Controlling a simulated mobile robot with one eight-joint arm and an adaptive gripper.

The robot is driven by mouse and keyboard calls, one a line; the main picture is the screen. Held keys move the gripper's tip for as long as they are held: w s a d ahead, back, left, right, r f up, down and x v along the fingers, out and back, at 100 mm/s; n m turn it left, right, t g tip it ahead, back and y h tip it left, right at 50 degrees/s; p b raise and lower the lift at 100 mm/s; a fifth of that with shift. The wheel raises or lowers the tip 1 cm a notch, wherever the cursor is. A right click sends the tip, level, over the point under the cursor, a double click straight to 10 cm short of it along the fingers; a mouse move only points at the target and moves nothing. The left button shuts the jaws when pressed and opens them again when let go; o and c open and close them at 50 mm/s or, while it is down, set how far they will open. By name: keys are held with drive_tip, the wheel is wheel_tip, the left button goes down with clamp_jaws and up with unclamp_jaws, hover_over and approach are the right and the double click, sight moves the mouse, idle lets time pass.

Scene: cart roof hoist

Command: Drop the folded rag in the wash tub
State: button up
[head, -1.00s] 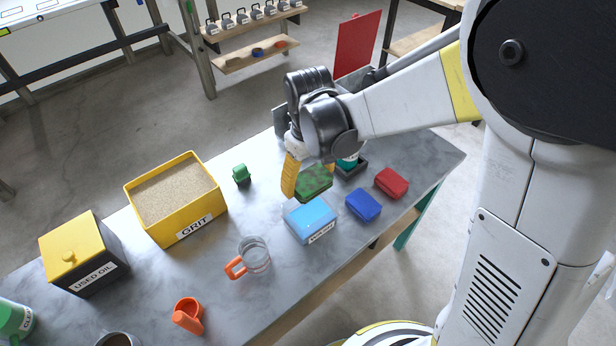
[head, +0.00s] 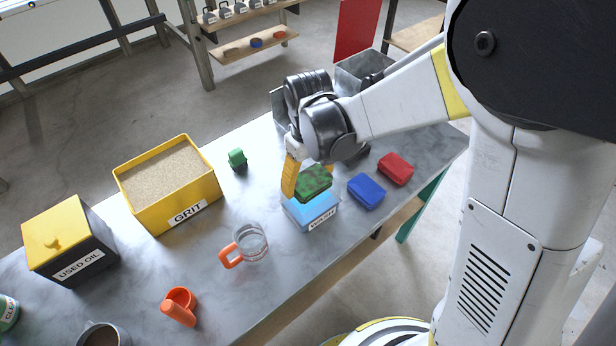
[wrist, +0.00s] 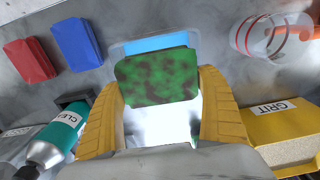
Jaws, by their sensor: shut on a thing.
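The folded rag (head: 313,181) is green with dark mottling. My gripper (head: 311,174) is shut on it, with a yellow finger at each side. The rag also shows between the fingers in the wrist view (wrist: 157,77). The wash tub (head: 312,222) is a small box with bright blue inside and a white label, standing on the bench. The rag is above the tub and hides its back part in the head view. In the wrist view the blue of the tub (wrist: 155,43) shows past the rag's far edge. The rag looks raised, but the exact gap is unclear.
Blue (head: 366,191) and red (head: 395,169) folded pieces lie right of the tub. A clear mug (head: 250,243) with an orange handle stands to its left. The yellow grit box (head: 190,212) and used oil box (head: 75,245) are further left. A spray bottle (wrist: 55,140) shows in the wrist view.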

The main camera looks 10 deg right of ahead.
drive_tip(key=o, duration=1)
drive_tip(key=shift+c, duration=0.2)
drive_tip(key=shift+r, duration=0.15)
wheel_tip(320, 180, up, 12)
drive_tip(key=s+d+r+m+t, duration=0.2)
drive_tip(key=s+d+m+t, duration=0.4)
drive_tip(key=s+d, duration=0.5)
drive_tip(key=d+t, duration=0.1)
drive_tip(key=d, duration=0.2)
drive_tip(key=shift+s+r, duration=0.35)
